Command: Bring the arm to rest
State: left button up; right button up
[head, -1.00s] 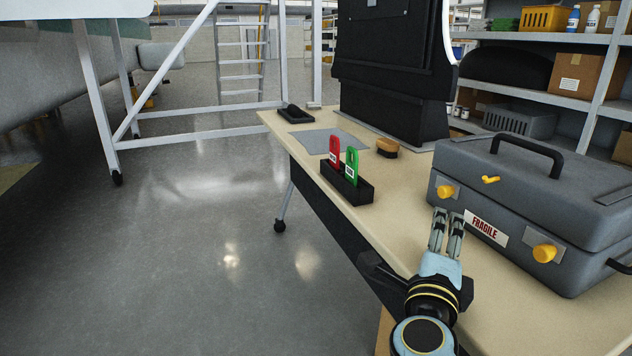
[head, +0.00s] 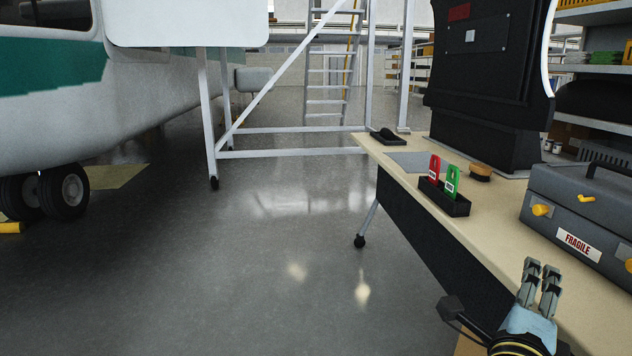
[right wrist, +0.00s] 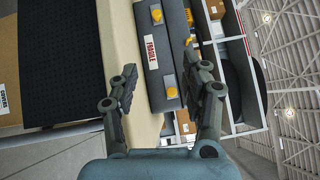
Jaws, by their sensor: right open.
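My right gripper (head: 540,286) is at the lower right of the head view, in front of the workbench's near edge. In the right wrist view its two fingers (right wrist: 168,95) stand wide apart with nothing between them touching. The grey case (head: 585,212) with a FRAGILE label and yellow latches stands shut on the workbench, beyond the gripper; it also shows in the right wrist view (right wrist: 160,75). My left gripper is in neither view.
The workbench (head: 490,232) carries a black holder (head: 444,197) with a red tag (head: 434,167) and a green tag (head: 451,180), a brush (head: 480,172) and a black tray (head: 389,136). The floor between is clear.

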jog(key=s+a+f+n+g+y+p, duration=0.1)
jog(key=s+f+n+y, duration=0.2)
jog(key=s+f+n, duration=0.5)
jog(key=s+a+f+n+g+y+p, duration=0.1)
jog(key=s+a+f+n+y, duration=0.2)
jog(key=f, duration=0.8)
jog(key=s+f+n+g+y+p, duration=0.1)
jog(key=s+f+n+y, duration=0.4)
jog(key=f, duration=0.5)
jog(key=s+f+n+g, duration=0.3)
jog(key=s+f+n, duration=0.1)
jog(key=s, duration=0.6)
jog(key=s+d+f+n+g, duration=0.1)
jog(key=s+f+n+g, duration=0.3)
jog(key=s, duration=0.6)
jog(key=s+f+n+g, duration=0.3)
jog(key=s+f, duration=0.4)
jog(key=s, duration=0.4)
jog(key=shift+d+f+n+y, duration=0.2)
jog(key=shift+d+n+y, duration=0.1)
jog(key=shift+d+n, duration=0.1)
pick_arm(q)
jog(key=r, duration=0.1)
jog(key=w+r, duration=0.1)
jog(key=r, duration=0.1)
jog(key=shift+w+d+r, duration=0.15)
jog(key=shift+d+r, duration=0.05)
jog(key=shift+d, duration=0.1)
pick_arm(e)
jog(key=shift+s+g, duration=0.4)
